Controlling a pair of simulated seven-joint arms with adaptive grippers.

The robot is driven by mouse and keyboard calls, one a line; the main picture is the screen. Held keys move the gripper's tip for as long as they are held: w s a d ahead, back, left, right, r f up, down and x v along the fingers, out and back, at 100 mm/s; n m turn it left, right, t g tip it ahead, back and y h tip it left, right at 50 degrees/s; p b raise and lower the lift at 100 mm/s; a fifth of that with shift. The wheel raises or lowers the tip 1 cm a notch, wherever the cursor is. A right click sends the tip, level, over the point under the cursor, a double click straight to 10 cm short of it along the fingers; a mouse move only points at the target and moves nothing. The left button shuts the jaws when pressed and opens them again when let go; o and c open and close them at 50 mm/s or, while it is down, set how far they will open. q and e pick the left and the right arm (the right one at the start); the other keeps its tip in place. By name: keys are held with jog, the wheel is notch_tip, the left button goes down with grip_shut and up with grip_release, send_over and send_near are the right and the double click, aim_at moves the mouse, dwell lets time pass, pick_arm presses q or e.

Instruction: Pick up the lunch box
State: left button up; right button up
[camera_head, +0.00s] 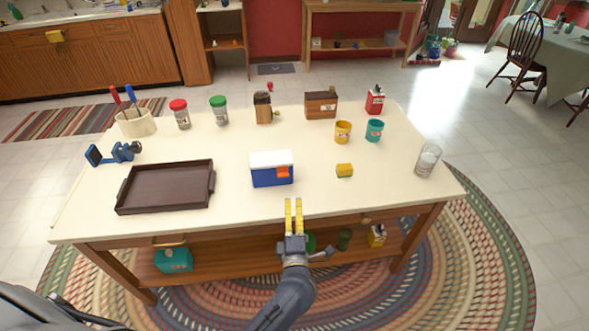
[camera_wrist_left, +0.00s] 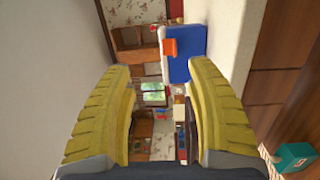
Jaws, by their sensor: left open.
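The lunch box (camera_head: 271,169) is a small blue cooler with a white lid and an orange latch on its front. It stands upright near the front middle of the white-topped table (camera_head: 232,211). In the left wrist view the lunch box (camera_wrist_left: 186,55) appears turned sideways, beyond the fingertips. My left gripper (camera_head: 293,203), with yellow fingers, is at the table's front edge, in front of the lunch box and slightly right of it. In the left wrist view its fingers (camera_wrist_left: 165,85) are apart with nothing between them. My right gripper is not in view.
A dark brown tray (camera_head: 166,208) lies left of the lunch box. Jars, mugs and boxes line the back. A shelf below holds several items.

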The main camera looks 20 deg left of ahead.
pick_arm(q)
jog(key=g+y, duration=0.1)
send_near(284, 170)
jog(key=shift+n, duration=0.4)
jog(key=x, duration=0.9)
jog(key=shift+a+f, duration=0.1)
jog(key=shift+c, duration=0.3)
